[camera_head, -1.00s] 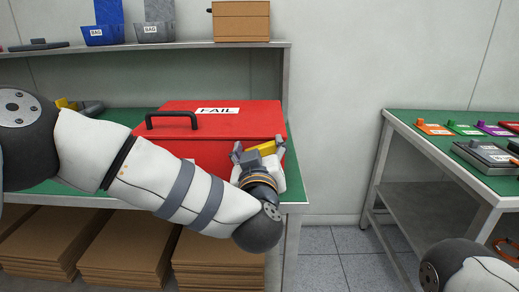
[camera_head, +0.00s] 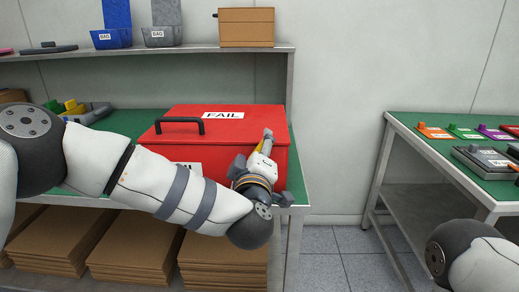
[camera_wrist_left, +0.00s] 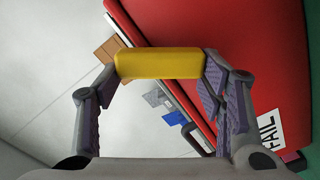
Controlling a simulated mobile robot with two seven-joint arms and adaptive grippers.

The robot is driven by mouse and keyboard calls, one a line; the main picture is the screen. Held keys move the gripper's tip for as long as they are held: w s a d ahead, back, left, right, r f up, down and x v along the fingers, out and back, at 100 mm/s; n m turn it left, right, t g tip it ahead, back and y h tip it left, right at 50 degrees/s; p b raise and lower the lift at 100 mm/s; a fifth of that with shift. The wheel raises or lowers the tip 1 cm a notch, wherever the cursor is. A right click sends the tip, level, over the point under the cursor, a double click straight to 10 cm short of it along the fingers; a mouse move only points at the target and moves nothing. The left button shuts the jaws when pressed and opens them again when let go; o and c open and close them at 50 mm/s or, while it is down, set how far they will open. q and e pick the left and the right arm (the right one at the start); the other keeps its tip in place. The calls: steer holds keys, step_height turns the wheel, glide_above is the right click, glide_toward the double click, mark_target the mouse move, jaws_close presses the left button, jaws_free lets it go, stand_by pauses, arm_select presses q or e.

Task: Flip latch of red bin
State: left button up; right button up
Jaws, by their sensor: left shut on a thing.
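The red bin (camera_head: 225,125) stands shut on the green table, with a "FAIL" label (camera_head: 223,115) and a black handle (camera_head: 180,124) on its lid. Its yellow latch (camera_head: 260,144) is at the front right, mostly hidden by my gripper in the head view. My left gripper (camera_head: 256,151) is at that corner. In the left wrist view, the latch (camera_wrist_left: 160,63) spans between its two fingertips, which press its ends, with the red bin (camera_wrist_left: 235,50) beside it. My right gripper is out of view; only part of that arm shows at the lower right.
The green-topped table (camera_head: 298,190) carries the bin near its right end. A shelf (camera_head: 150,50) above holds bags bins and a cardboard box (camera_head: 246,27). Flattened cardboard (camera_head: 130,245) lies below. A second table (camera_head: 440,150) stands right, across a floor gap.

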arm_select(q)
steer(key=n, duration=0.1)
steer(key=a+n, duration=0.1)
steer(key=n, duration=0.1)
steer(key=shift+r, duration=0.1)
steer(key=shift+a+n+p, duration=0.15)
steer(key=shift+a+n, duration=0.05)
steer(key=shift+n, duration=0.75)
steer(key=shift+a+n+p, duration=0.15)
steer(key=shift+n, duration=0.8)
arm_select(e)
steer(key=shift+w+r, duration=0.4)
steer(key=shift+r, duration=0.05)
arm_select(q)
steer(key=o, duration=1.1)
steer(key=shift+o, duration=0.2)
steer(key=s, duration=1.2)
